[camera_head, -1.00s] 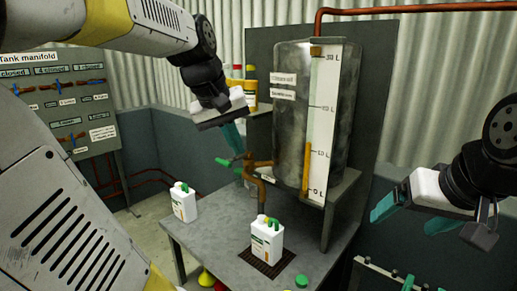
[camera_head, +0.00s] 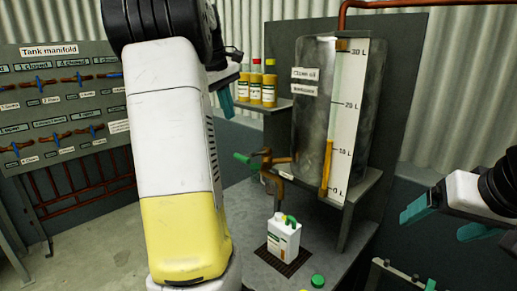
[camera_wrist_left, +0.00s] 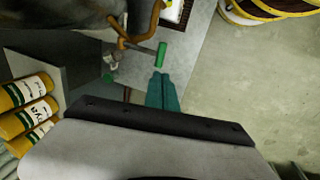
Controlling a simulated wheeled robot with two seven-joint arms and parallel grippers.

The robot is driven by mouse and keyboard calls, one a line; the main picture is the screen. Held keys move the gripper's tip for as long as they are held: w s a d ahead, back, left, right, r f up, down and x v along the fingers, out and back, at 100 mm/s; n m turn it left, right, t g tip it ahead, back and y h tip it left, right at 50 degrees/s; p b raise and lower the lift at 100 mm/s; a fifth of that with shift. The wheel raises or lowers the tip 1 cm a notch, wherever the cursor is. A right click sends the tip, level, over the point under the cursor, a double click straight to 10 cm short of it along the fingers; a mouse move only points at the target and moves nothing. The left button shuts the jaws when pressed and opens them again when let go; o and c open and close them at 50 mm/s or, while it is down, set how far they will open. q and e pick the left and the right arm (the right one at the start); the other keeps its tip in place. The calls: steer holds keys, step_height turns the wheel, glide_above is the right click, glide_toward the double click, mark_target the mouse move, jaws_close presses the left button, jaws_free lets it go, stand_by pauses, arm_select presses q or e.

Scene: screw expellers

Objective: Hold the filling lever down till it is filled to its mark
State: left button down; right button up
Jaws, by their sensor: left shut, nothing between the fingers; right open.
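The green-handled filling lever (camera_head: 245,162) sticks out left from the brown tap pipe under the grey oil tank (camera_head: 311,125). A white jug (camera_head: 284,240) with a green handle stands upright on a dark grate below the pipe; its fill level cannot be made out. My left gripper (camera_head: 228,99) is shut and empty, above the lever and apart from it in the head view, partly hidden by my arm. In the left wrist view its teal fingers (camera_wrist_left: 160,92) point at the lever's green grip (camera_wrist_left: 161,56). My right gripper (camera_head: 448,221) is open and empty at the right.
The tank's gauge (camera_head: 343,125) shows an amber column slightly above 10 L. Yellow bottles (camera_head: 255,88) stand on a shelf left of the tank. A green cap (camera_head: 318,281) lies at the table's front. The tank manifold panel (camera_head: 65,110) stands at the left.

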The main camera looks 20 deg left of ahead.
mark_target(241, 156)
arm_select(q)
steer(key=x, duration=1.4)
